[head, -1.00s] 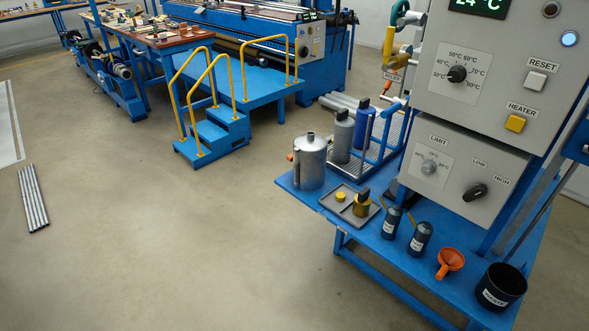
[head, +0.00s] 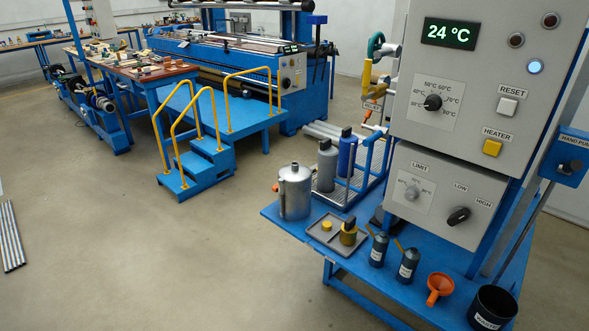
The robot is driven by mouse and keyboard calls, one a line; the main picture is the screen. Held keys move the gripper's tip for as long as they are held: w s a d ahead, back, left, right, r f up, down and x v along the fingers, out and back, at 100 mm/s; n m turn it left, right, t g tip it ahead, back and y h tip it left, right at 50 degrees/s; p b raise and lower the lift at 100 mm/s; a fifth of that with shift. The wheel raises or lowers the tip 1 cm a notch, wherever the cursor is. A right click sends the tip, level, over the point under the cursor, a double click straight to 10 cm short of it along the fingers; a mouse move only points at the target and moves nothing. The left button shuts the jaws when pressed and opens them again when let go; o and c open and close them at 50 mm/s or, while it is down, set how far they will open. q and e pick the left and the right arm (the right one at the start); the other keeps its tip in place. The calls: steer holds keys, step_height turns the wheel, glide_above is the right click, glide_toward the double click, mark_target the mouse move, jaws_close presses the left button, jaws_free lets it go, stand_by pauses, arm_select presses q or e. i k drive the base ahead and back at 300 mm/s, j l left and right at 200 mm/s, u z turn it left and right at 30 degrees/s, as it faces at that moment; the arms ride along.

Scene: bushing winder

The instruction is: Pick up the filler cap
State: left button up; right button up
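A small round yellow cap (head: 327,226) lies on a grey tray (head: 318,237) on the blue bench. It looks like the filler cap, but I cannot tell for sure. Beside it on the same tray stands a short brass-coloured piece with a black top (head: 348,232). A silver metal can (head: 295,192) stands just behind the tray. Neither of my grippers is in view.
Two dark oil cans (head: 378,250), an orange funnel (head: 439,287) and a black waste bin (head: 492,307) stand along the bench's front. A grey control cabinet (head: 455,100) reading 24 °C rises behind. Open floor (head: 180,260) lies left of the bench.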

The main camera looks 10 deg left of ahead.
mark_target(326, 226)
steer(key=i+j+z, duration=0.15)
steer(key=i, duration=0.4)
steer(key=i+j+z, duration=0.2)
steer(key=i, duration=0.3)
